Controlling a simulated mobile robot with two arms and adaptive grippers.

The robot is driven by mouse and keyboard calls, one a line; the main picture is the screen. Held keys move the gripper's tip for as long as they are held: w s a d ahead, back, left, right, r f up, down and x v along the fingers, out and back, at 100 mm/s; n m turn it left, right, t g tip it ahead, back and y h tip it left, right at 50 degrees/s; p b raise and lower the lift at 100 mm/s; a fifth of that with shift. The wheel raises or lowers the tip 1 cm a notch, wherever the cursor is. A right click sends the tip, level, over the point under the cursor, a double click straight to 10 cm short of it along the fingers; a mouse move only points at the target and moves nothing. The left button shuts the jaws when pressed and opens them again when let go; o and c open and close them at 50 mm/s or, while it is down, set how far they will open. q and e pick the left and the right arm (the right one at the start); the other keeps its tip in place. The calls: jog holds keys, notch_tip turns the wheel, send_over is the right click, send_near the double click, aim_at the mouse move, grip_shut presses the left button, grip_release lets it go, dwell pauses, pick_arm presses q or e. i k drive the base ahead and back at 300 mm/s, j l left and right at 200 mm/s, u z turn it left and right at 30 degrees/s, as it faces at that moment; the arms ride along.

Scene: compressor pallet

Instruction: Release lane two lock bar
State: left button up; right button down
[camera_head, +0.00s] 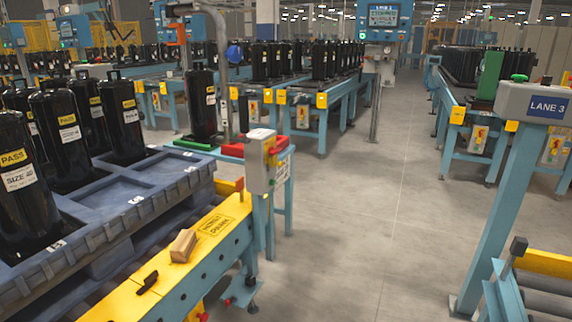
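Neither of my grippers is in view. No label reading lane two is visible, and I cannot tell which part is the lane two lock bar. A yellow beam (200,262) with dark printed lettering runs along the near side of the pallet at the left. A small black handle-like piece (148,283) and a tan block (183,246) lie on its top. A grey control box (261,160) stands on a post at the beam's far end.
A blue-grey pallet tray (130,200) holds several black compressors (62,135) with PASS labels and has empty pockets. Blue conveyors with more compressors (330,62) stand behind. The grey floor (370,220) in the middle is clear. A LANE 3 post (505,200) stands right.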

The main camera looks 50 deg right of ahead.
aim_at(273, 160)
jog(key=z, duration=1.45)
